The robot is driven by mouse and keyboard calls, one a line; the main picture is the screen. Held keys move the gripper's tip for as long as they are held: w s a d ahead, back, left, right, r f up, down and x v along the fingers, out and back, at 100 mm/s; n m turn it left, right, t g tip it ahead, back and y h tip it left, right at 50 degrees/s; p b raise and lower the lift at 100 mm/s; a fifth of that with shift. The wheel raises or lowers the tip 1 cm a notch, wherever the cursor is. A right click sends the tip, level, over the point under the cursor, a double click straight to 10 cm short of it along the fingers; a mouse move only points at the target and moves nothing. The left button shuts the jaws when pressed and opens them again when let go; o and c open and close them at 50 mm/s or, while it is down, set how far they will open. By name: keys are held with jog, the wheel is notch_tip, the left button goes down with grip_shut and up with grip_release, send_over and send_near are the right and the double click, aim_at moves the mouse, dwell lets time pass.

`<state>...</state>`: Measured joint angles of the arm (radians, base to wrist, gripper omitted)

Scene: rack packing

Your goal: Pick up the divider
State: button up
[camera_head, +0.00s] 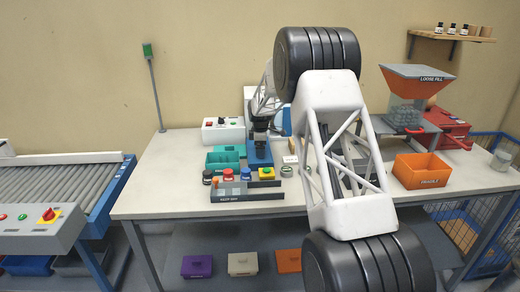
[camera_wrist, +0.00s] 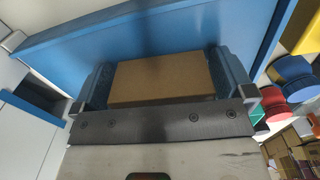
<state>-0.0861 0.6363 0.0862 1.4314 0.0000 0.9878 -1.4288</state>
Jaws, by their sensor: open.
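In the wrist view a flat brown piece (camera_wrist: 160,82), which looks like cardboard and may be the divider, lies between the two fingers of my gripper (camera_wrist: 162,70). The fingers are open, one on each side of it; whether they touch it I cannot tell. A blue panel or tray wall (camera_wrist: 150,35) stands just beyond. In the head view my gripper (camera_head: 261,139) is low over a blue holder (camera_head: 259,156) at the middle of the bench. The brown piece cannot be made out there.
A teal bin (camera_head: 222,160) and a white control box (camera_head: 222,131) stand left of the holder. An orange bin (camera_head: 421,171) and a hopper (camera_head: 415,82) stand right. The bench's left part (camera_head: 165,180) is clear.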

jog(key=c, duration=0.6)
jog(key=shift+r, duration=0.1)
jog(key=shift+c, duration=0.2)
jog(key=shift+r, duration=1.8)
jog(key=s, duration=0.5)
jog(key=s+d, duration=0.1)
jog(key=s, duration=0.4)
jog(key=s+r, duration=0.1)
jog(key=s, duration=0.5)
jog(key=shift+d+r, duration=0.1)
jog(key=shift+d, duration=0.1)
